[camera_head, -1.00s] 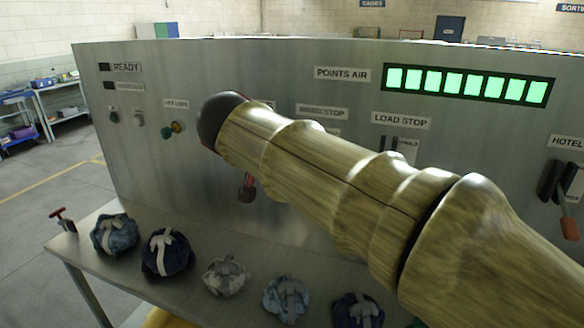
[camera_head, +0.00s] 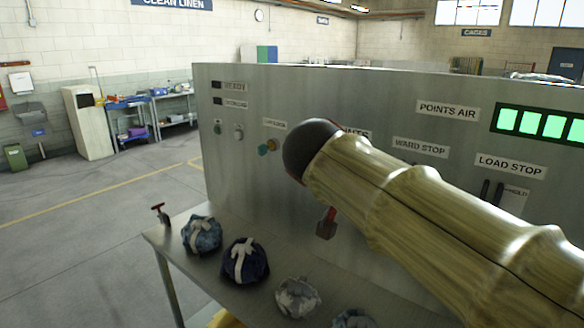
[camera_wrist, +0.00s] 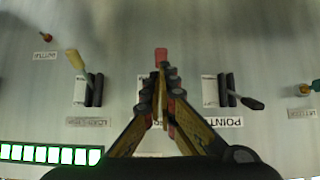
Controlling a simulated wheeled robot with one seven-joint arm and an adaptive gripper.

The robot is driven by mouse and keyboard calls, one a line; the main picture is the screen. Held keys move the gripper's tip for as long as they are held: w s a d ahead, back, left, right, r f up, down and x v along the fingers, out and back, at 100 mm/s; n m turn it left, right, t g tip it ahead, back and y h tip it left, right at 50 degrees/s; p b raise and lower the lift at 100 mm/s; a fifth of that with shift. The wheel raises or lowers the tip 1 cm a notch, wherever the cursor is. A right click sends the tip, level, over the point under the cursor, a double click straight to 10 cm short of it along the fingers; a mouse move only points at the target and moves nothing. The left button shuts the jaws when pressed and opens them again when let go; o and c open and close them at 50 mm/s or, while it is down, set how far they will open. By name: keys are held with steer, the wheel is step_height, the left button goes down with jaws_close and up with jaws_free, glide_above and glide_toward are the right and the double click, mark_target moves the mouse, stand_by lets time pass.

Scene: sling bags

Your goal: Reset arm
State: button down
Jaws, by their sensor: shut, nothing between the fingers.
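My arm reaches across the head view from the lower right, toward the upright grey control panel (camera_head: 260,90). Neither touches the fingers.
Below the panel, a metal table (camera_head: 205,268) holds several tied blue and grey bags (camera_head: 245,261). A lit green display (camera_head: 540,124) is at the upper right. Open floor (camera_head: 70,240) lies left of the table.

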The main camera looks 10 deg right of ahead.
steer(key=s+a+f+n+g+y, duration=0.1)
steer(key=s+a+f+n+y, duration=0.3)
steer(key=f+n, duration=0.6)
steer(key=s+f+m+y, duration=0.1)
steer(key=s+f+y, duration=0.1)
steer(key=s+f, duration=0.55)
steer(key=s+f+y, duration=0.1)
steer(key=s+f, duration=0.4)
steer(key=s, duration=0.6)
step_height(320, 180, down, 13)
steer(key=b, duration=1.3)
steer(key=shift+s+d, duration=0.45)
steer(key=shift+f, duration=0.1)
